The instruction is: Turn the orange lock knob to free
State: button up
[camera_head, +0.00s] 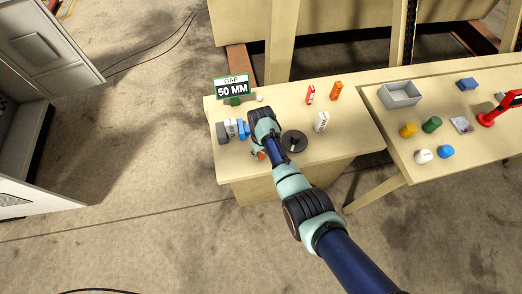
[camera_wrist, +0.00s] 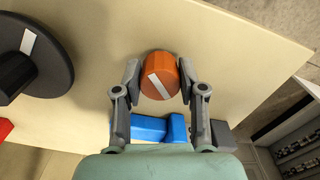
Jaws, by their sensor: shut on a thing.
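The orange lock knob (camera_wrist: 157,66) is round, with a white stripe running from upper left to lower right in the wrist view. My gripper (camera_wrist: 158,78) has one finger on each side of it, and the fingers are closed on its sides. In the head view only a small orange bit of the knob (camera_head: 261,155) shows beside my gripper, at the front of the pale bench; my arm hides the rest. No lock or free marking is readable.
A dark round disc (camera_head: 294,141) with a white stripe is right of my gripper. A blue piece (camera_wrist: 150,128) lies close to my fingers. A "GAP 50 MM" sign (camera_head: 232,87) stands at the bench's back left. A grey tray (camera_head: 400,96) sits on the right table.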

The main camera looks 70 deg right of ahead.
jog(key=n, duration=0.4)
jog(key=shift+n+p, duration=0.3)
jog(key=shift+p, duration=0.1)
jog(key=shift+d+n, duration=0.1)
jog(key=shift+n, duration=2.1)
jog(key=o, duration=1.1)
jog(key=shift+o, duration=0.2)
notch_tip(320, 180, up, 12)
